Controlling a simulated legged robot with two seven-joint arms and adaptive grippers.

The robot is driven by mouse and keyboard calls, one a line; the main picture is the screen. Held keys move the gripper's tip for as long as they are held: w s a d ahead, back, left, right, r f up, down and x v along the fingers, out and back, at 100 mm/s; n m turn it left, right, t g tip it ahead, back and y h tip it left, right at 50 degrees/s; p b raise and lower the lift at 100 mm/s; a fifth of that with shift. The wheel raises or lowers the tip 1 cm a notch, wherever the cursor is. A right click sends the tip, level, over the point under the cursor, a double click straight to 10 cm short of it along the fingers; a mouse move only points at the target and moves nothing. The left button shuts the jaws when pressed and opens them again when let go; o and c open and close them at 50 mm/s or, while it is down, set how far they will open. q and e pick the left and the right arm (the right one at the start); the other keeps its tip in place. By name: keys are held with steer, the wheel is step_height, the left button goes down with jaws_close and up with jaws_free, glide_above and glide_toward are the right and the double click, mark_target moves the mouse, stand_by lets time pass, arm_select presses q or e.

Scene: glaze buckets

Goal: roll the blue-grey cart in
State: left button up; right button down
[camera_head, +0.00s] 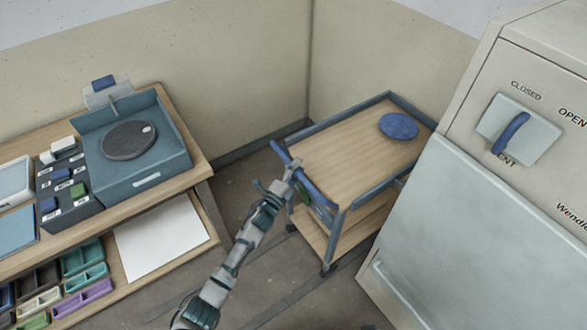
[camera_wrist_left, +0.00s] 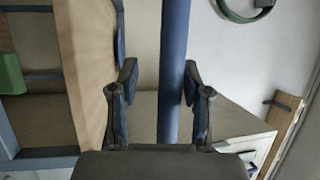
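The blue-grey cart (camera_head: 345,222) stands at the back right in the head view, with a wooden top and a lower shelf. Its blue push handle (camera_head: 304,175) runs along the left end. My left gripper (camera_head: 281,178) is at this handle. In the left wrist view the blue handle bar (camera_wrist_left: 173,70) passes between the open fingers of my left gripper (camera_wrist_left: 158,82), closer to the right finger. A gap shows on its left side; I cannot tell whether the right finger touches it. My right gripper is not in view.
A blue round pad (camera_head: 398,126) lies on the cart top. A large pale kiln-like cabinet (camera_head: 440,240) stands close on the cart's right. A wooden bench (camera_head: 190,178) with a banding wheel (camera_head: 129,140) is at left. Floor (camera_head: 285,265) is clear in front, with dark strips.

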arm_select(q)
steer(key=shift+s+a+r, duration=0.1)
steer(key=shift+s+r, duration=0.05)
steer(key=v, duration=1.1)
steer(key=shift+s, duration=0.2)
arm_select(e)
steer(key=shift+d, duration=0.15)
arm_select(q)
steer(key=shift+a+f, duration=0.2)
steer(key=shift+f, duration=0.05)
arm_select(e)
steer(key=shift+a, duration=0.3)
